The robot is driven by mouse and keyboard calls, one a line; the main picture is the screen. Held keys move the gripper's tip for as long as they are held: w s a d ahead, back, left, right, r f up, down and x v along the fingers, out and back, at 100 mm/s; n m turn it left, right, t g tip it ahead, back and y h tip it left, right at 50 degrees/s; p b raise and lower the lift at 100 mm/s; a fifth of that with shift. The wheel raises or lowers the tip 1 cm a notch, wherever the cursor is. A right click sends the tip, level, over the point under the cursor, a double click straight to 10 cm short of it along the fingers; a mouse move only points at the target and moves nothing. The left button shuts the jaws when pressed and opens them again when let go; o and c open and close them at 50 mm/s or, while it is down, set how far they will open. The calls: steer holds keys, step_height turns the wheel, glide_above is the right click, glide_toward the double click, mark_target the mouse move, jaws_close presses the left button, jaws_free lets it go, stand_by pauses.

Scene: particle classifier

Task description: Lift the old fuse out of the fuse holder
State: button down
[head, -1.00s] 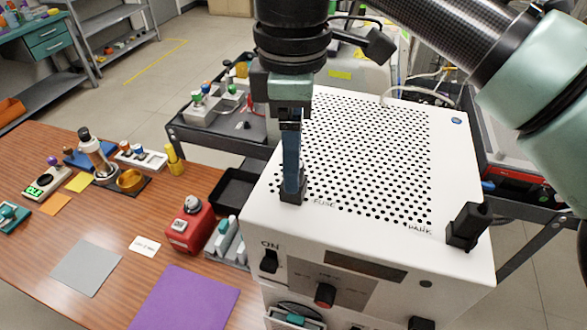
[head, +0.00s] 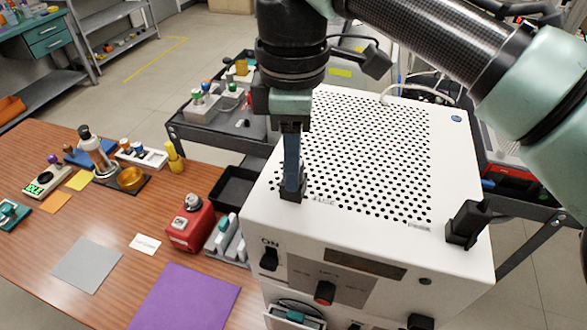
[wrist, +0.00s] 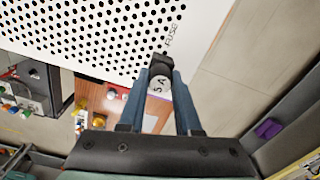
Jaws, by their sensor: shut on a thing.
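The fuse holder (head: 291,196) is a small black block on the white machine's top, near the printed word FUSE. It also shows in the wrist view (wrist: 160,60). The old fuse (wrist: 158,87) shows a pale round end marked 5 A, between my two blue fingers. My gripper (head: 292,188) points down at the holder and is shut on the fuse. In the wrist view my fingertips (wrist: 161,73) sit at either side of it. The fuse's lower part is hidden, and the fuse appears still at the holder.
The white machine (head: 455,170) has a perforated top and another black block (head: 468,223) at its right edge. A red box (head: 192,226), a black tray (head: 234,188) and a purple mat (head: 185,305) are on the wooden table to the left.

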step_height(320, 180, up, 10)
stand_by(0.6)
steer(key=shift+r+p, duration=0.1)
steer(key=shift+p, duration=0.5)
